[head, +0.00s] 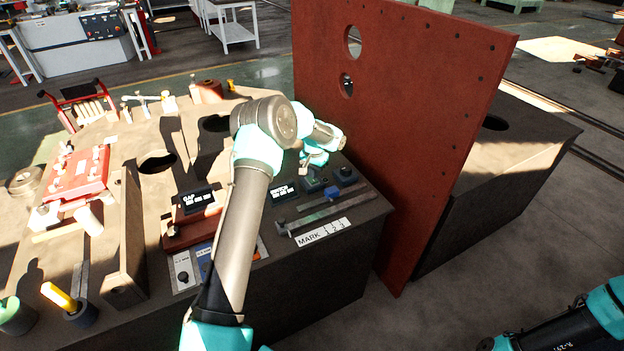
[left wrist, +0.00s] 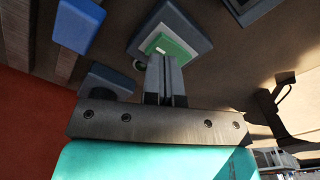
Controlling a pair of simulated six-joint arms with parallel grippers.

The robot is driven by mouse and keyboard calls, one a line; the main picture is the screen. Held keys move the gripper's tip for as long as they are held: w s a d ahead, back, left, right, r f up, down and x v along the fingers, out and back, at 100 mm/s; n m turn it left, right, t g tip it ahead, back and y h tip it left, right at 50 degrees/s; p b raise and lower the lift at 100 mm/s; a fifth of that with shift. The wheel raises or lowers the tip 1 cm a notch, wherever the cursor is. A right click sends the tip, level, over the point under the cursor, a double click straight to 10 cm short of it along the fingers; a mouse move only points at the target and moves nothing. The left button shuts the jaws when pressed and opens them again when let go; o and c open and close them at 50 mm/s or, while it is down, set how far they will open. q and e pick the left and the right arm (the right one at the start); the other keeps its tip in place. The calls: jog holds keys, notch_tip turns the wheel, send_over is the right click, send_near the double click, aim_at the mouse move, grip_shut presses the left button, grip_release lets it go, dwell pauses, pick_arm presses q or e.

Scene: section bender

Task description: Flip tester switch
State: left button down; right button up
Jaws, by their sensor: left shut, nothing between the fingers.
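The tester switch is probably the dark square block with a green plate (left wrist: 172,44) in the left wrist view. My left gripper (left wrist: 165,60) is shut and empty, with its fingertips at the edge of the green plate; I cannot tell whether they touch it. In the head view my left gripper (head: 314,158) is over the right part of the bench, beside the red upright plate, and the arm partly hides the devices under it. A small black display (head: 284,192) with white text stands just left of these devices. My right gripper is out of view.
The tall red plate (head: 420,110) stands close on the right of the gripper. A blue block (left wrist: 78,26) and a dark blue block (left wrist: 108,82) are near the fingers. A label reading MARK (head: 322,233) lies at the bench's front edge. A gauge display (head: 197,199) stands left of my arm.

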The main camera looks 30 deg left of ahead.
aim_at(314, 181)
pick_arm(q)
jog(key=shift+f, duration=1.25)
dwell(0.9)
jog(key=shift+r, duration=3.55)
